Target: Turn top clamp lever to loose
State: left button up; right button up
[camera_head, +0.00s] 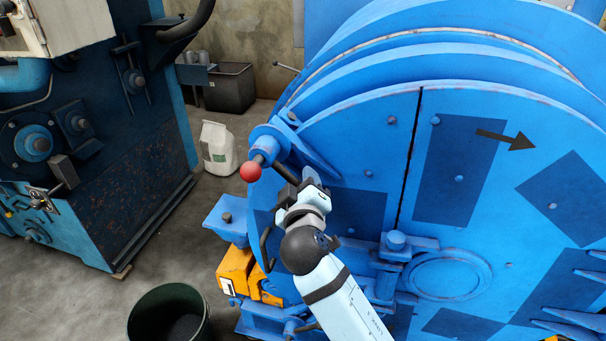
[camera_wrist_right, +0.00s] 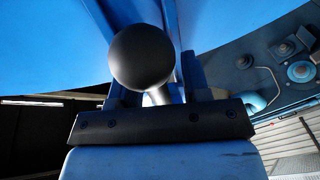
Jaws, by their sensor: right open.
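The top clamp lever shows in the head view at the upper left edge of the big blue drum door, with a red ball (camera_head: 251,171) on a short stem at a blue hub. A dark rod (camera_head: 285,173) runs from the hub down right towards my right gripper (camera_head: 312,187). In the right wrist view, a dark ball knob (camera_wrist_right: 142,57) on a pale stem stands in front of my right gripper (camera_wrist_right: 158,85), whose jaws are apart. The knob hides part of the jaws. I cannot tell whether they touch it. My left gripper is not in view.
The blue drum door (camera_head: 375,135) fills the right side, with a black arrow (camera_head: 506,139) pointing right. A yellow block (camera_head: 236,270) sits below the lever. A dark bin (camera_head: 169,316), a white sack (camera_head: 218,148) and a blue machine (camera_head: 105,170) stand left. Grey floor between is open.

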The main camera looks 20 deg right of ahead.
jog(key=shift+w, duration=0.2)
grip_shut()
jog(key=shift+r, duration=0.1)
